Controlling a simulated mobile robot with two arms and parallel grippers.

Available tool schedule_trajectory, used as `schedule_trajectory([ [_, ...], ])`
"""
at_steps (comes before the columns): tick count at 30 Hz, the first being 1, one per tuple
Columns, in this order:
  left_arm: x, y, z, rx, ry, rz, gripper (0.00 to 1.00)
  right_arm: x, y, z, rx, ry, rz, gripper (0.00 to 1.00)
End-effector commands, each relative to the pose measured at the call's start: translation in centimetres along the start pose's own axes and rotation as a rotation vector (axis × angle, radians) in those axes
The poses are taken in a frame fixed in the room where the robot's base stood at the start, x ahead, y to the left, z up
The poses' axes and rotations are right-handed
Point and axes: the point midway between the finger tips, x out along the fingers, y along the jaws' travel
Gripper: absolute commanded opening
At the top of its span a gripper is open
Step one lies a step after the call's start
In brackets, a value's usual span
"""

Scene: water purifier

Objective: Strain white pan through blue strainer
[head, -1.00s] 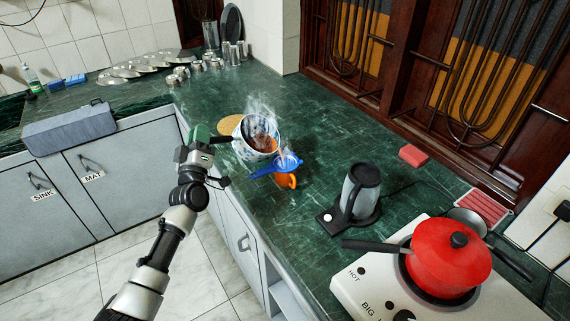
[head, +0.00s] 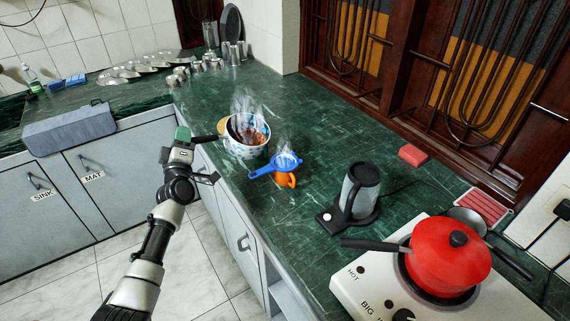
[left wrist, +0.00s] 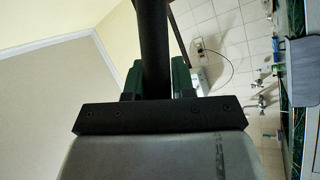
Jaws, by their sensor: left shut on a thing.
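The white pan (head: 244,150) with a blue pattern holds steaming brown liquid and stands close to level at the left of the blue strainer. My left gripper (head: 184,134) is shut on its dark handle; the black handle (left wrist: 153,45) also runs between the fingers in the left wrist view. Whether the pan touches the counter is unclear. The blue strainer (head: 285,162) sits over an orange cup (head: 288,181), its handle pointing left, with steam above it. The inside of the cup is hidden. My right gripper is out of view.
A tan round mat (head: 222,127) is mostly hidden behind the pan. An electric kettle (head: 359,190) stands to the right, then a stove with a red pot (head: 447,267). The green counter (head: 320,130) is clear behind the strainer. Metal cups and plates stand far back.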

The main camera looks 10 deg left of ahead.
Motion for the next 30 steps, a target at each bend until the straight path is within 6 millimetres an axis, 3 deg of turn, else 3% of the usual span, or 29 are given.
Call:
schedule_trajectory([
  [1,-0.1,-1.1,0.4,-0.038,-0.005,-0.015,0.00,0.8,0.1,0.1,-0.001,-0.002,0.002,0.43],
  [8,0.2,-1.3,0.0,-0.079,-0.008,-0.036,0.00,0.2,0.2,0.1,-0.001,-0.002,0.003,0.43],
  [21,1.0,-5.1,-1.2,-0.304,-0.009,-0.168,0.00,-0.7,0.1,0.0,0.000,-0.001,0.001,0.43],
  [30,1.1,-5.9,-1.4,-0.353,-0.009,-0.195,0.00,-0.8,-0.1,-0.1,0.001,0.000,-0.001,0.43],
])
